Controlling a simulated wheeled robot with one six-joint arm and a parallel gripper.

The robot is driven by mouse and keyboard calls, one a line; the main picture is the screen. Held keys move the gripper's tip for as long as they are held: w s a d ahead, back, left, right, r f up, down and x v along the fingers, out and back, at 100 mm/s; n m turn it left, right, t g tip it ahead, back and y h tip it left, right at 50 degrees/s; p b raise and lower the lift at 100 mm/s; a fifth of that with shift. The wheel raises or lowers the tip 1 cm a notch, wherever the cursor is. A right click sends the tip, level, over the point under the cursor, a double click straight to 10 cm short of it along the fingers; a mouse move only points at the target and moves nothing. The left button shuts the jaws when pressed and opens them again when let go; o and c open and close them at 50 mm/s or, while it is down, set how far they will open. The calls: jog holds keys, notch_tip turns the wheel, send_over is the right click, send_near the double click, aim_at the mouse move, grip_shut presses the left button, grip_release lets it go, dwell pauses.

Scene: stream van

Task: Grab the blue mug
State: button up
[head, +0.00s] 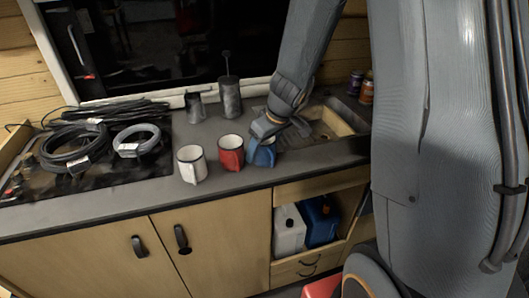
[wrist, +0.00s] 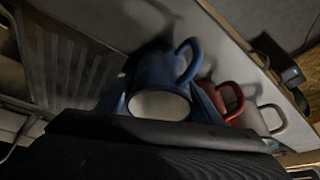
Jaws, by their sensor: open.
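The blue mug (head: 264,157) stands on the grey counter, at the right end of a row of three mugs. In the wrist view the blue mug (wrist: 158,75) has its white-lined opening facing the camera and its handle at the upper right. My gripper (head: 265,135) is right over the mug and hides part of it in the head view. In the wrist view my open gripper (wrist: 162,100) has a finger on each side of the mug's rim. I cannot tell whether the fingers touch it.
A red mug (head: 231,152) stands close to the left of the blue one, with a white mug (head: 191,164) beyond it. The sink (head: 325,122) is to the right. Coiled cables (head: 76,146) lie at left.

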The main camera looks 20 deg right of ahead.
jog(key=c, duration=0.8)
jog(key=shift+r, duration=0.1)
